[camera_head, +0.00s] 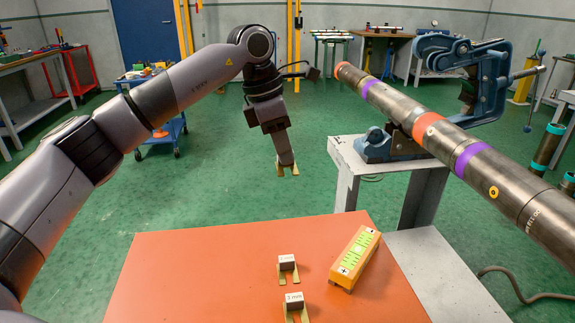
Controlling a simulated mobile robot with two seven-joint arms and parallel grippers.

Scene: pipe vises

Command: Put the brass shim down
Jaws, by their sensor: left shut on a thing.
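My left gripper (286,160) points down in front of the orange table's far edge, over the green floor in the picture. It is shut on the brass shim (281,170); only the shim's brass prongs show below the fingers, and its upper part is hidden. Two similar shims with grey labelled blocks and brass prongs stand on the orange tabletop (190,275): one farther back (287,262) and one nearer (294,299), whose label seems to read in mm. My right gripper is not in view.
A yellow-orange level (355,258) lies tilted across the tabletop's right part. A long banded pipe (435,130) runs along the right, held by a blue vise (490,80) near a grey stand (390,170). The tabletop's left half is clear.

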